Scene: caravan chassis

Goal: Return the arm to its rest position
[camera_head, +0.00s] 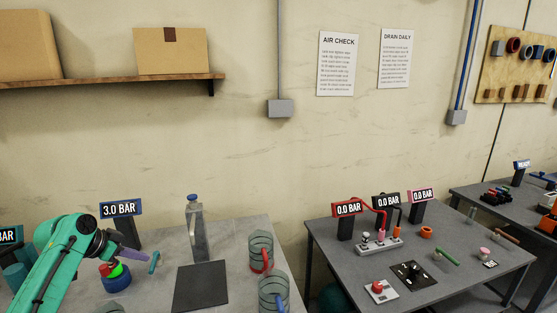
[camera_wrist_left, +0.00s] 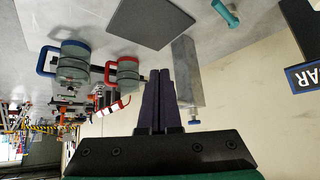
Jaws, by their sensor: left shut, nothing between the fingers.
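My left arm (camera_head: 57,262), green with a dark wrist joint, comes in from the left edge in the head view. It reaches over the left end of the grey workbench. My left gripper (camera_head: 138,259) points right, above the bench near the red, green and blue round piece. In the left wrist view the two dark fingers (camera_wrist_left: 160,75) lie side by side, shut with nothing between them. My right gripper is in neither view.
A second table (camera_head: 450,270) holds gauges and switches.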

